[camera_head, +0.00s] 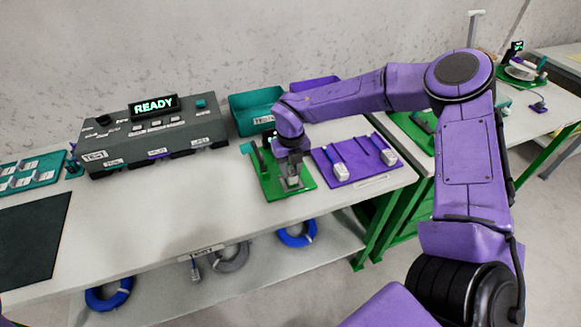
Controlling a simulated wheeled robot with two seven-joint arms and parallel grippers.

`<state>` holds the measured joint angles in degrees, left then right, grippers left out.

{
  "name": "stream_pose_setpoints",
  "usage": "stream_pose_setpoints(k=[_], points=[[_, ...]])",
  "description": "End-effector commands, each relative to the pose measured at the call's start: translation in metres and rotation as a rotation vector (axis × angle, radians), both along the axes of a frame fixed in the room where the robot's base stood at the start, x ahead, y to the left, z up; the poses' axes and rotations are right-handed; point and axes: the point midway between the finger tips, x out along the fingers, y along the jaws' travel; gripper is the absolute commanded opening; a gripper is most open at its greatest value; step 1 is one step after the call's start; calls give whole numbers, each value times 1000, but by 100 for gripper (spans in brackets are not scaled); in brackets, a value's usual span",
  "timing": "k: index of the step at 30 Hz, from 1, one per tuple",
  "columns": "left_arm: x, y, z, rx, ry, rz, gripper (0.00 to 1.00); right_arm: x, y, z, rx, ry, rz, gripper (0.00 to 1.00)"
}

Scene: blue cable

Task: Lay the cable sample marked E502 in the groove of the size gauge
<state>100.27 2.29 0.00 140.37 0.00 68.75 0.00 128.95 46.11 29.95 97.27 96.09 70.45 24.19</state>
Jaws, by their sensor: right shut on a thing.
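My right gripper (291,184) points down over a green board (271,185), which appears to be the size gauge, with an upright teal part at its left. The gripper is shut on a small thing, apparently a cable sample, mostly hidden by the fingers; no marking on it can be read. I cannot tell whether it touches the groove, which is hidden. A purple tray (349,179) to the right holds a blue cable sample with a white label (341,170) and another white-labelled sample (389,157). Their markings are too small to read. My left gripper is out of view.
A grey tester (152,140) reading READY stands at the back left. A teal bin (250,108) and a purple bin (312,83) stand behind the board. A dark mat (32,236) lies front left. Cable coils (297,234) rest on the lower shelf. The table's front middle is clear.

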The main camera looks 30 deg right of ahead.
Motion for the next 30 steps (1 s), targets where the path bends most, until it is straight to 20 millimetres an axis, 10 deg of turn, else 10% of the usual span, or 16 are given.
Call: stream_pose_setpoints(k=[30], points=[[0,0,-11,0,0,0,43,0,0,-16,0,-1,0,0]])
